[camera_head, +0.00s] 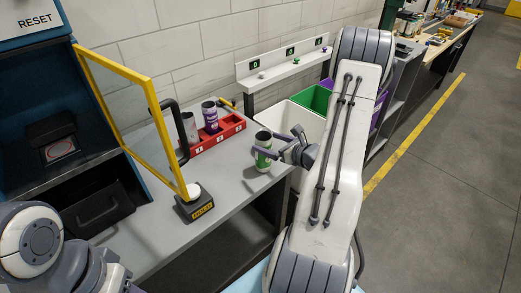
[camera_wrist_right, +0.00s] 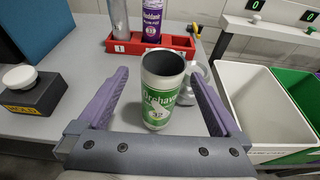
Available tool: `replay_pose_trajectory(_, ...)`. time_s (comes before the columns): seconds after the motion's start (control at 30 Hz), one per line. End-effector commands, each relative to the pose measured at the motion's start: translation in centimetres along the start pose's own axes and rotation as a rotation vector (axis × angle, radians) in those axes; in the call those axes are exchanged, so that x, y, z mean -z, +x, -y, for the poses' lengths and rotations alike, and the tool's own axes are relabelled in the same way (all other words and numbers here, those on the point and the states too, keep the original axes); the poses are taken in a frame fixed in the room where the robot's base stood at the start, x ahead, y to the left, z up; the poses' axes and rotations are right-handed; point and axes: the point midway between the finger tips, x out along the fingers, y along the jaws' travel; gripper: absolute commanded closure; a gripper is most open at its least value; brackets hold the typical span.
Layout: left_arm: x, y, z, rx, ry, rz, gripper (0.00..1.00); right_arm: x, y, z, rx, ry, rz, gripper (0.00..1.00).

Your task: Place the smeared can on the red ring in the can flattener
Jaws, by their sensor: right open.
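A green and white can (camera_head: 263,152) with an open top stands upright on the grey bench; it also shows in the right wrist view (camera_wrist_right: 162,92). My right gripper (camera_head: 280,146) is open, its purple fingers on either side of this can in the wrist view, with gaps visible. I cannot tell whether its print is smeared. The red ring (camera_head: 60,149) lies inside the dark blue can flattener (camera_head: 32,110) at the left, with nothing on it. My left arm is at the lower left; its gripper is not seen.
A red numbered rack (camera_head: 215,133) holds a silver can (camera_head: 190,127) and a purple can (camera_head: 210,117). A yellow-framed clear door (camera_head: 135,115) stands open beside the flattener. A button box (camera_head: 195,205) sits at the bench edge. White (camera_wrist_right: 262,110) and green bins stand right of the bench.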

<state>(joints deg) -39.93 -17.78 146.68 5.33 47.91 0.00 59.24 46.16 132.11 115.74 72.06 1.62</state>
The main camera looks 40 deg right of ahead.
Motion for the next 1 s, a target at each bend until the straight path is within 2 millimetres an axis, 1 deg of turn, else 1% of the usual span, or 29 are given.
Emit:
replay_pose_trajectory(0.03, 0.0, -0.4, 0.0, 0.0, 0.0, 0.0, 0.5, -0.1, 0.5, 0.1, 0.0, 0.001, -0.001, 0.0)
replay_pose_trajectory(0.17, 0.0, -0.6, 0.0, 0.0, 0.0, 0.0, 0.5, 0.0, 1.3, 0.2, 0.004, 0.002, 0.0, 0.0)
replay_pose_trajectory(0.27, 0.1, -1.4, -0.1, 0.0, -0.001, 0.0, 0.5, -0.3, 2.3, 0.2, 0.001, 0.002, -0.001, 0.0)
replay_pose_trajectory(0.4, 0.1, -2.9, -0.2, 0.0, -0.001, 0.0, 0.5, -0.6, 4.5, 0.0, -0.001, 0.001, -0.001, 0.0)
replay_pose_trajectory(0.53, 0.2, -3.1, -0.2, 0.0, -0.002, 0.0, 0.5, -0.3, 6.1, 0.1, 0.001, 0.001, -0.001, 0.0)
replay_pose_trajectory(0.63, 0.2, -3.2, -0.2, 0.0, -0.002, 0.0, 0.5, -0.2, 6.6, 0.1, 0.001, 0.001, -0.001, 0.0)
replay_pose_trajectory(0.8, 0.2, -3.1, -0.2, 0.0, -0.002, 0.0, 0.5, -0.2, 6.7, 0.0, 0.001, 0.001, 0.0, 0.0)
replay_pose_trajectory(0.83, 0.2, -3.1, -0.2, 0.0, -0.002, 0.0, 0.5, -0.2, 6.7, 0.0, 0.001, 0.0, 0.0, 0.04)
replay_pose_trajectory(0.87, 0.2, -3.1, -0.2, 0.0, -0.002, 0.0, 0.5, -0.2, 6.7, 0.0, 0.001, 0.0, 0.0, 0.15)
replay_pose_trajectory(0.9, 0.2, -3.1, -0.2, 0.0, -0.002, 0.0, 0.5, -0.2, 6.7, 0.0, 0.001, 0.0, 0.0, 0.31)
replay_pose_trajectory(0.97, 0.2, -3.1, -0.2, 0.0, -0.002, 0.0, 0.5, -0.2, 6.7, 0.0, 0.001, 0.0, 0.0, 0.54)
replay_pose_trajectory(1.0, 0.2, -3.1, -0.2, 0.0, -0.002, 0.0, 0.5, -0.2, 6.7, 0.0, 0.001, 0.0, 0.0, 0.69)
